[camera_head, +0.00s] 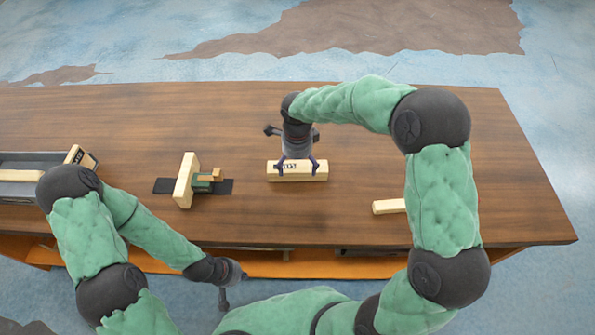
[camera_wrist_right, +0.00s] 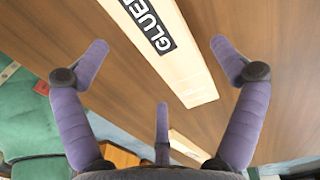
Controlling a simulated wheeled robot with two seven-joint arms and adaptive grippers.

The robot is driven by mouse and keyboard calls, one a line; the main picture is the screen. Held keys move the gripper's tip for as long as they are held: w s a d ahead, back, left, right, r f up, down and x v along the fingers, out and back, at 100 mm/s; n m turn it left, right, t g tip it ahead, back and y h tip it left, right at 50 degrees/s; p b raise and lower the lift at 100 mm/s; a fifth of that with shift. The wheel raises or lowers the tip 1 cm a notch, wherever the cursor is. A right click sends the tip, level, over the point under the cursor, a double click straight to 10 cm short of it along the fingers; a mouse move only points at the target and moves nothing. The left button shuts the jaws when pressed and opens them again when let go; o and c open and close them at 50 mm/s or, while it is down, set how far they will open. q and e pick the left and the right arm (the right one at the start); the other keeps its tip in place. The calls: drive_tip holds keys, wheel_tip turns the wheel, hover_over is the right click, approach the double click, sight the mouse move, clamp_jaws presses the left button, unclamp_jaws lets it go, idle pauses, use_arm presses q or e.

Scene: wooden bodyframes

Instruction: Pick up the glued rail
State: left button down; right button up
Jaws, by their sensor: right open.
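The glued rail (camera_head: 312,171) is a pale wooden bar lying on the brown table, below my right gripper (camera_head: 297,162). In the right wrist view the rail (camera_wrist_right: 172,52) shows a black and white label reading "GLUE...", partly cut off by the frame edge. My right gripper (camera_wrist_right: 155,60) is open. Its purple fingers stand on both sides of the rail's near end, and no grip on it is visible. My left gripper (camera_head: 226,292) hangs low in front of the table edge, away from the rail; its fingers are too unclear to judge.
A pale upright block (camera_head: 186,181) stands at a dark pad with small green and wooden parts. A dark tray (camera_head: 40,158) with wooden pieces sits at the far left. Another pale bar (camera_head: 386,207) lies right, partly behind my right arm. The back of the table is clear.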

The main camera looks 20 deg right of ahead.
sight(297, 169)
wheel_tip(297, 169, down, 4)
drive_tip(key=shift+w+d+f+b, duration=0.15)
drive_tip(key=shift+f+b, duration=0.1)
drive_tip(key=shift+b, duration=0.55)
drive_tip(key=c, duration=1.5)
drive_tip(key=shift+c, duration=0.2)
drive_tip(key=shift+r, duration=0.2)
